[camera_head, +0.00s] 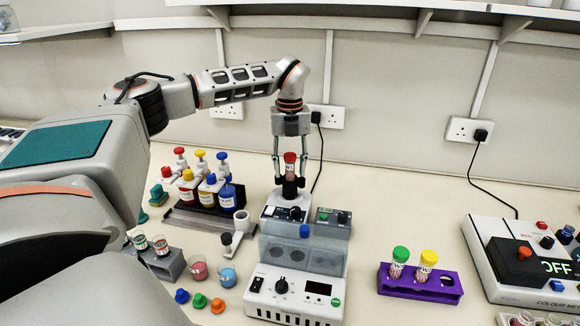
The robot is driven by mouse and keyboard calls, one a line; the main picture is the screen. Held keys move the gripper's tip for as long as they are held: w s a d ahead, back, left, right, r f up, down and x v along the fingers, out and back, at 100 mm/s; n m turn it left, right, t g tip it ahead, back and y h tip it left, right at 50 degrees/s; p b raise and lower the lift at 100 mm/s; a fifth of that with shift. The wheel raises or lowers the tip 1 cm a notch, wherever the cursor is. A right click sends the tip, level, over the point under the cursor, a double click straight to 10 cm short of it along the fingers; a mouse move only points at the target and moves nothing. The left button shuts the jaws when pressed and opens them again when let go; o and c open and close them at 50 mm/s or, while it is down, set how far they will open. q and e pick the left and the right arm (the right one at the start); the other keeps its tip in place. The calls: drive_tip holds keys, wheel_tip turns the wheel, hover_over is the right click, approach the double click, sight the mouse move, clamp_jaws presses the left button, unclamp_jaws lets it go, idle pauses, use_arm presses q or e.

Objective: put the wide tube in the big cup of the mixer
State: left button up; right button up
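A wide tube (290,168) with a red cap and a white label stands upright at the mixer's black cup (290,188). Its lower end is hidden by the cup, so it appears to sit in it. The mixer (283,214) is a small white unit with a dark knob on its front. My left gripper (290,178) points down from above, its two fingers on either side of the tube. Small gaps show between fingers and tube, so it looks open around it. My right gripper is not in view.
A purple rack (420,291) holds green-capped and yellow-capped tubes. A heater-like unit (297,290) stands in front of the mixer. Colored bottles (208,190) in a black rack stand left, with a grey tube block (167,265) nearer. A colour meter (515,262) is right.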

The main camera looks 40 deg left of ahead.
use_arm(q)
drive_tip(key=shift+r, duration=0.1)
wheel_tip(320, 180, up, 12)
drive_tip(key=shift+f, duration=0.1)
idle(0.6)
drive_tip(key=shift+s+f, duration=0.1)
idle(0.5)
